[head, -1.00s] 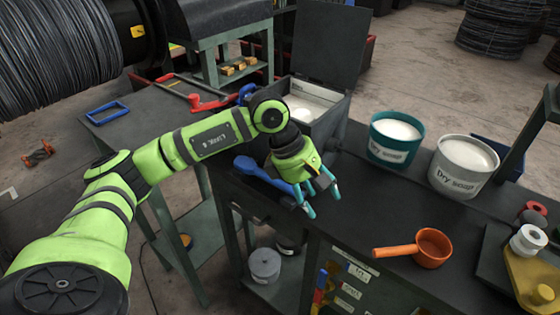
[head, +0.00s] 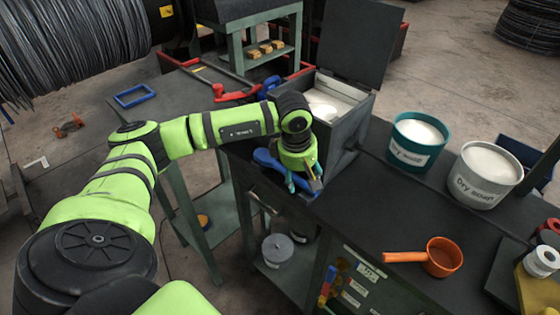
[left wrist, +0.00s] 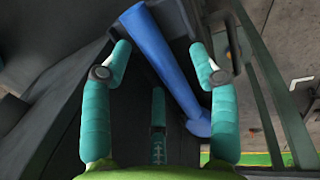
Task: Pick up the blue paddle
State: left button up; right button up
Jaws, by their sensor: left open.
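The blue paddle (head: 270,160) lies on the dark bench top near its left edge, in front of the open grey box. My left gripper (head: 303,186) is over the paddle in the head view and covers part of it. In the left wrist view the blue paddle (left wrist: 170,65) runs diagonally from the top to the lower right, nearer the right finger. The teal fingers of my left gripper (left wrist: 160,55) are spread wide, with no grip on the paddle. I cannot tell the height left between fingers and paddle. My right gripper is not in view.
The open box (head: 340,133) with white powder stands just behind the gripper. A teal bucket (head: 414,160) and a white bucket (head: 482,185) labelled dry soap stand to the right. An orange scoop (head: 438,262) lies nearer. The bench middle is clear.

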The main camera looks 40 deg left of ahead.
pick_arm(q)
grip_shut()
jog(key=shift+r, duration=0.1)
